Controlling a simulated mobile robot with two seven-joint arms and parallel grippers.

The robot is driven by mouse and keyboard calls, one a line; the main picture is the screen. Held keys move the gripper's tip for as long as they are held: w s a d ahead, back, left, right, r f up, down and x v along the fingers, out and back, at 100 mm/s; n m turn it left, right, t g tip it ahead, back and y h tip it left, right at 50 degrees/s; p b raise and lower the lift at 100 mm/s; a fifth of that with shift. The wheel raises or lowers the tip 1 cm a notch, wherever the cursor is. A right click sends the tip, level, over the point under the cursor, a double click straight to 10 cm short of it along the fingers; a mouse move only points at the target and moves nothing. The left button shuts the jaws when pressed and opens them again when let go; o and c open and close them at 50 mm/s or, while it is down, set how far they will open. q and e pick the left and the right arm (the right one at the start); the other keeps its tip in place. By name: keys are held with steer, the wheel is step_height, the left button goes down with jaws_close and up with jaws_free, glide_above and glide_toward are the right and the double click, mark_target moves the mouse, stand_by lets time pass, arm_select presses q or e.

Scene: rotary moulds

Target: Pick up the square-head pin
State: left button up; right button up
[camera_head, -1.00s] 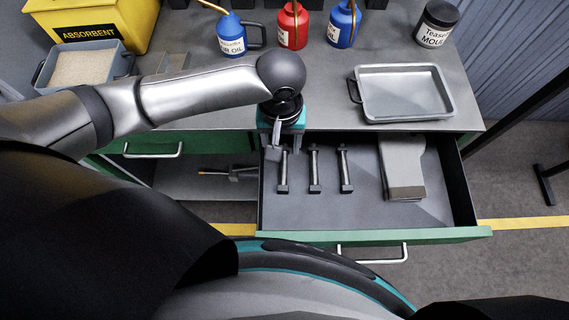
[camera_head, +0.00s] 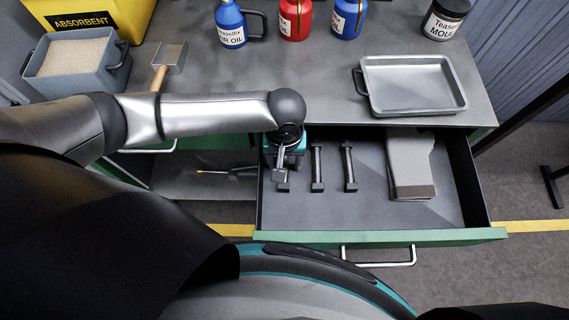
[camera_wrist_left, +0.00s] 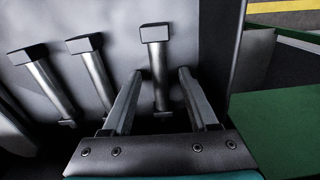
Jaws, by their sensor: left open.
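Three dark metal pins with block-like heads lie side by side in the open drawer (camera_head: 380,215). The square-head pin (camera_wrist_left: 156,58) shows between the spread fingers of my left gripper (camera_wrist_left: 160,74) in the left wrist view, its head beyond the fingertips. I cannot tell whether the fingers touch it. In the head view my left gripper (camera_head: 281,172) is over the leftmost pin and hides most of it. The middle pin (camera_head: 317,168) and right pin (camera_head: 349,168) lie apart from it; they also show in the left wrist view, left of the gripper.
A grey wedge-shaped piece (camera_head: 410,165) lies at the drawer's right. The drawer's left wall is close beside my left gripper. A metal tray (camera_head: 413,108), oil cans (camera_head: 295,20), a jar (camera_head: 443,20) and a sand box (camera_head: 75,62) stand on the bench.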

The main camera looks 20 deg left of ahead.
arm_select(q)
jaws_close()
stand_by(0.3)
stand_by(1.1)
